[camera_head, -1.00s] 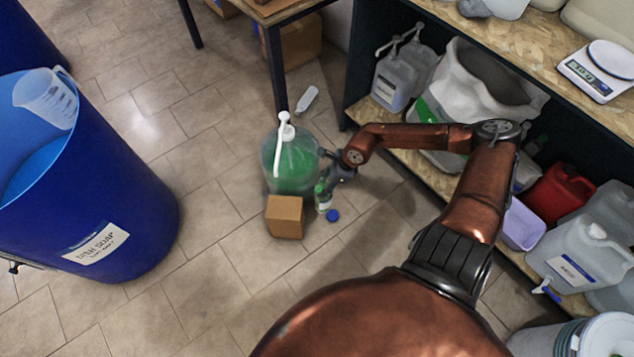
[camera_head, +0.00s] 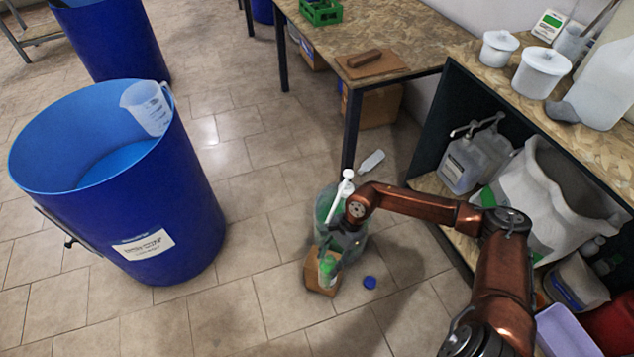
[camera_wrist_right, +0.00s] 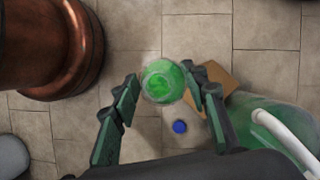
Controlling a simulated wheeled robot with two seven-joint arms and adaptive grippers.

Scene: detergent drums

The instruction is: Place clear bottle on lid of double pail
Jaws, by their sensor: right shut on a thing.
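The clear bottle (camera_head: 328,268) with green contents is held upright by my right gripper (camera_head: 344,240). It overlaps the cardboard box in the head view. In the right wrist view, the bottle (camera_wrist_right: 163,82) sits between the two fingers of my right gripper (camera_wrist_right: 162,88), seen from above. I cannot single out the double pail or its lid in the current views. My left gripper is out of view.
A large jug with a white pump (camera_head: 344,190) stands behind the box (camera_head: 318,277). A blue cap (camera_head: 370,282) lies on the floor. Blue drums (camera_head: 165,215) stand left. A shelf (camera_head: 460,80) with lidded white pots (camera_head: 541,74) is right.

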